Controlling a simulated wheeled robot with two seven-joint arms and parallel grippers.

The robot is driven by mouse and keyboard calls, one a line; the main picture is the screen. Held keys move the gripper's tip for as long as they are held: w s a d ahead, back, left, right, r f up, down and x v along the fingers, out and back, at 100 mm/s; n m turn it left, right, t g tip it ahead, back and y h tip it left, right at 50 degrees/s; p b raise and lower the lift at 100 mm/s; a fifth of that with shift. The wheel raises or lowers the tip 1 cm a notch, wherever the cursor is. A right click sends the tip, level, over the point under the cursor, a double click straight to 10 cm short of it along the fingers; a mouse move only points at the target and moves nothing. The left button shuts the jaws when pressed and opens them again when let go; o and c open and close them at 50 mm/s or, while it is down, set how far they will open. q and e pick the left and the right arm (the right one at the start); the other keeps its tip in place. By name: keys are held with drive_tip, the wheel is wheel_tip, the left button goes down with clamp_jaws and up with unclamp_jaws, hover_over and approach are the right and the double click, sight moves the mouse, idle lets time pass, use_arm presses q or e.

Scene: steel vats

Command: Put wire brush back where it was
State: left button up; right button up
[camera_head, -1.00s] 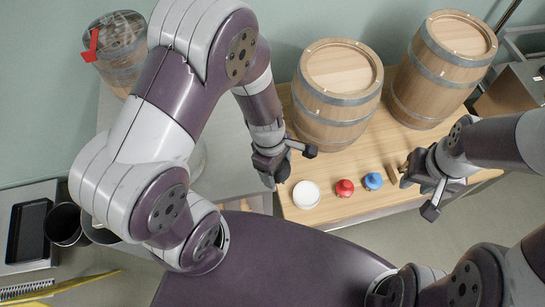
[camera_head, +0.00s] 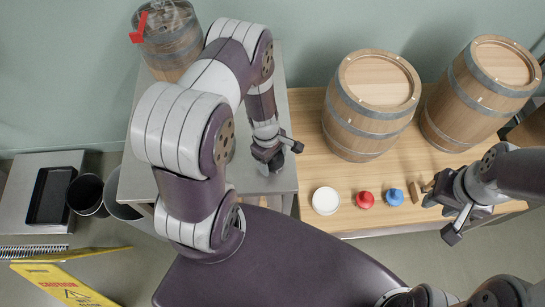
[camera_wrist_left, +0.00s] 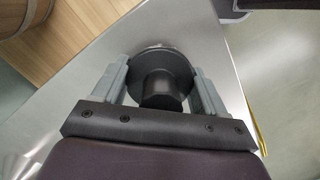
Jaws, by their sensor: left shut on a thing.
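My left gripper (camera_head: 266,168) is over the grey steel table (camera_head: 235,174), near its right end. In the left wrist view, its fingers (camera_wrist_left: 162,88) stand on either side of a dark round piece with a black cylindrical stub, which looks to be the wire brush (camera_wrist_left: 161,88). Its bristles are hidden, and I cannot tell whether it touches the steel. In the head view the gripper hides it. My right gripper (camera_head: 428,193) is at the right of the wooden table, beside a small wooden piece (camera_head: 415,192); its fingers are too small to judge.
The wooden table (camera_head: 310,165) holds two large barrels (camera_head: 365,105) (camera_head: 480,95), a white round item (camera_head: 325,201), a red knob (camera_head: 365,200) and a blue knob (camera_head: 394,197). A small barrel (camera_head: 168,45) stands at the back of the steel table. A yellow caution sign (camera_head: 65,285) is lower left.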

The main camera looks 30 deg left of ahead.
use_arm(q)
drive_tip(key=shift+f, duration=0.25)
drive_tip(key=o, duration=1.2)
drive_tip(key=shift+r, duration=0.15)
